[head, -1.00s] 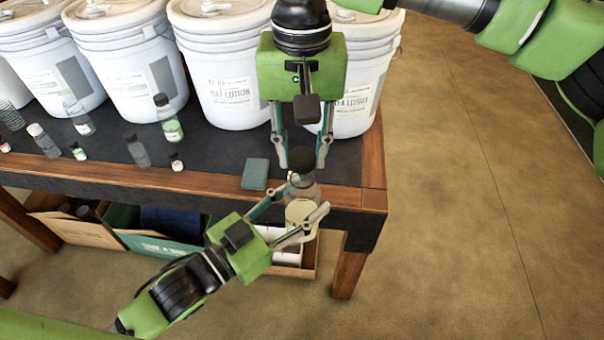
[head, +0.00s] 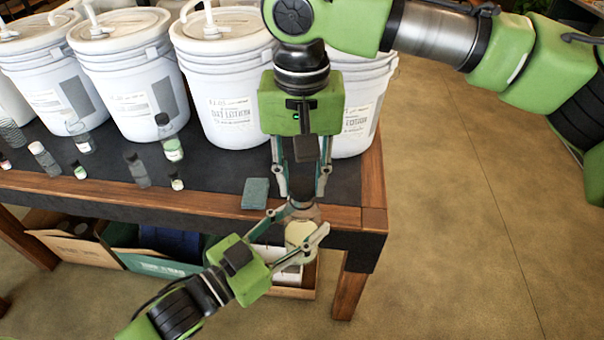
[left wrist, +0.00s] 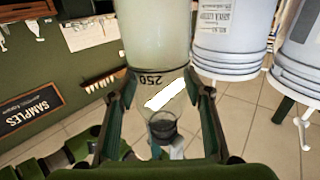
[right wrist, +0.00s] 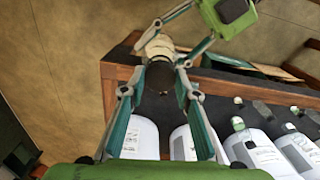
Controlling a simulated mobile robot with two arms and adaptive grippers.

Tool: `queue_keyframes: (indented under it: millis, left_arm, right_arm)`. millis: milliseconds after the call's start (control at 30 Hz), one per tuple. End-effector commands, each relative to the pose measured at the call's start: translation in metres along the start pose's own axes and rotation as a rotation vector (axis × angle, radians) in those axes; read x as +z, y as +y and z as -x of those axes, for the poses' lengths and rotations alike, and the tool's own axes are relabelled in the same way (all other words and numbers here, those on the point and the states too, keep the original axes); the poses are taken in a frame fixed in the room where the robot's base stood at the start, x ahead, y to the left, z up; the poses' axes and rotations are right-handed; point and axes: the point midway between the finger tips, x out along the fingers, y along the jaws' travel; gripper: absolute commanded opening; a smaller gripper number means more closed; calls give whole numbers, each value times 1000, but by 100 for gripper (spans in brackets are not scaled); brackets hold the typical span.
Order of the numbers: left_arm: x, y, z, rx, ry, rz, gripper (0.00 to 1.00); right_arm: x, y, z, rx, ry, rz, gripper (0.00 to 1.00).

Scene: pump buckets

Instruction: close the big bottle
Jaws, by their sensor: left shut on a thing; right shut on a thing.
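The big bottle (head: 301,236) is clear with pale contents and stands roughly upright off the table's front edge. My left gripper (head: 300,226) is shut around its body. The bottle also shows in the left wrist view (left wrist: 155,38), upside down with "250" on it. A black cap (right wrist: 158,77) sits between the fingertips of my right gripper (right wrist: 157,88), which is shut on it from above. The cap is at the top of the bottle in the head view. I cannot tell whether it is seated on the neck.
White pump buckets (head: 225,85) stand along the back of the dark-topped table (head: 225,170). Several small bottles stand at the left. A grey-green block (head: 256,193) lies near the front edge. Boxes (head: 160,250) sit under the table. The floor at right is clear.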

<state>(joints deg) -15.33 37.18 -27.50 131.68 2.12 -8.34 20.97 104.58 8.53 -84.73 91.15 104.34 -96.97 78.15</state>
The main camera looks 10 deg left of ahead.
Motion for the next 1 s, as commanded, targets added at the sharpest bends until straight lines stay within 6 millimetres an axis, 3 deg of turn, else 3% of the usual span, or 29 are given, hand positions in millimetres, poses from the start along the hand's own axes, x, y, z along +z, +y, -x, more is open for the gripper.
queue_keyframes:
  millis: [833, 867, 1000]
  left_arm:
    - [-1, 0, 0, 1, 3, -1, 7]
    - [-2, 0, 0, 1, 3, -1, 0]
    - [-1, 0, 0, 1, 3, -1, 0]
  right_arm:
    - [0, 0, -11, 0, -1, 0, 23]
    - [0, 0, -11, 0, 0, 0, 23]
    - [0, 0, -11, 0, -1, -56, 23]
